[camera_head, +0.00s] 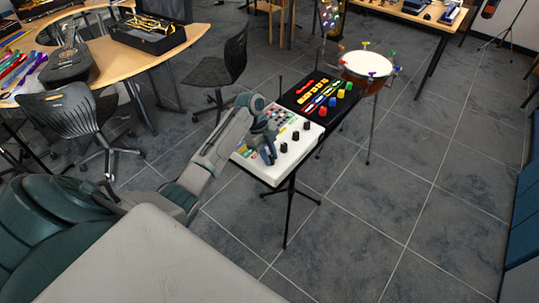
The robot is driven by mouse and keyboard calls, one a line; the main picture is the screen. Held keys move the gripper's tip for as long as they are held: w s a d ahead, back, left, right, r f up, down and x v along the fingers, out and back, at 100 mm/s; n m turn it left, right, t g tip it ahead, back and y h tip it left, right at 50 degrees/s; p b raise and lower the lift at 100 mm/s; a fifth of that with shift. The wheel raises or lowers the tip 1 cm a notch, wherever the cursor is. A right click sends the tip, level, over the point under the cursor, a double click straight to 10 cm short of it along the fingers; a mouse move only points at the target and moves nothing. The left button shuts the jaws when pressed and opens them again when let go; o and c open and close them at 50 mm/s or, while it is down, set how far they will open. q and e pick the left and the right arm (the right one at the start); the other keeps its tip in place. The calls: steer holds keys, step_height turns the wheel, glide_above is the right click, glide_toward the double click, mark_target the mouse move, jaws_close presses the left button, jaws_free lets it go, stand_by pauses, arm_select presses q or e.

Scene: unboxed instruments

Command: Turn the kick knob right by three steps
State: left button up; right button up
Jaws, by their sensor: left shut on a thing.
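A white control panel (284,170) with black knobs and small coloured pads stands on a thin black stand at the middle of the head view. Several black knobs (295,138) show on its right part. My left gripper (270,156) is over the panel's left front part, pointing down, and is shut on a knob there. The gripper hides most of that knob, and I cannot read any label, so I cannot tell if it is the kick knob. My right gripper is not in view.
Chairs (226,68) and a curved wooden desk (160,62) are at the left. The floor (420,190) at the right is clear.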

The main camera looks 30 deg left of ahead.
arm_select(q)
steer(key=o, duration=1)
steer(key=b+v, duration=0.2)
steer(key=v, duration=0.9)
steer(key=shift+s+f, duration=0.1)
steer(key=shift+f, duration=0.05)
